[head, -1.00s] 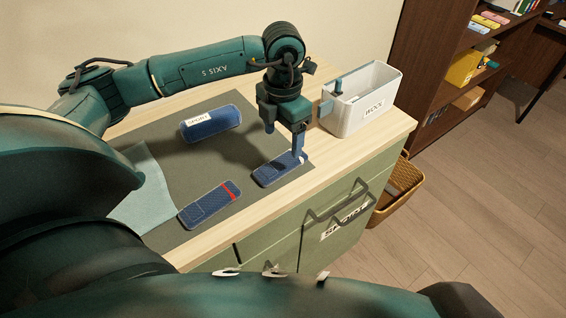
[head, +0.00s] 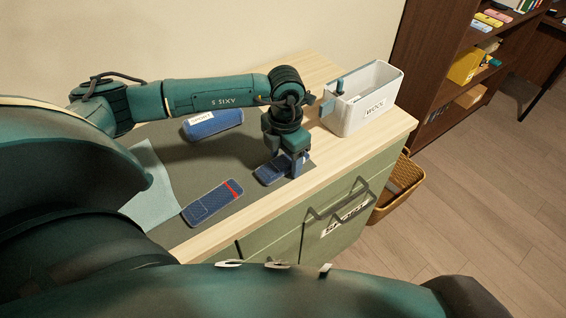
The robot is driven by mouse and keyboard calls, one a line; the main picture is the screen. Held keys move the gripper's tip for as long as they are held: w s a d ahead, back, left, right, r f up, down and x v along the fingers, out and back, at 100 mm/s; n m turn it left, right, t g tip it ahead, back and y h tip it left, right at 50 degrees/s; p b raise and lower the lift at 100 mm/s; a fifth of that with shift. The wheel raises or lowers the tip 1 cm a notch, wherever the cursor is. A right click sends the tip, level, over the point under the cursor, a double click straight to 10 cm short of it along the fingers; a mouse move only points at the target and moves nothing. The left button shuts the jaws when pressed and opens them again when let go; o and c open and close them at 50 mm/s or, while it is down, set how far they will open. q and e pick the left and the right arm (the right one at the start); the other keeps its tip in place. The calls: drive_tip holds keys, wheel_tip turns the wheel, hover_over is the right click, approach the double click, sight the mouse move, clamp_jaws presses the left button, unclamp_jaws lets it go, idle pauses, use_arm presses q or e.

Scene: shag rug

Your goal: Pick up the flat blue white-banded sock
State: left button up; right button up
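The flat blue sock (head: 267,174) lies on the grey mat at the right, near the front edge of the dresser top. Its white-banded end is mostly hidden behind my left gripper (head: 286,166). The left gripper points down right over the sock, with its fingers apart at the sock's right part. I cannot tell whether the fingers touch the sock. My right gripper is not in view.
A flat blue sock with a red band (head: 212,203) and a rolled blue sock with a paper label (head: 213,124) lie on the mat (head: 228,160). A light blue cloth (head: 150,190) is at left. A white WOOL bin (head: 362,100) stands at right, close to the gripper.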

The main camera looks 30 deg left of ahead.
use_arm(q)
drive_tip(key=c, duration=0.8)
drive_tip(key=shift+c, duration=0.2)
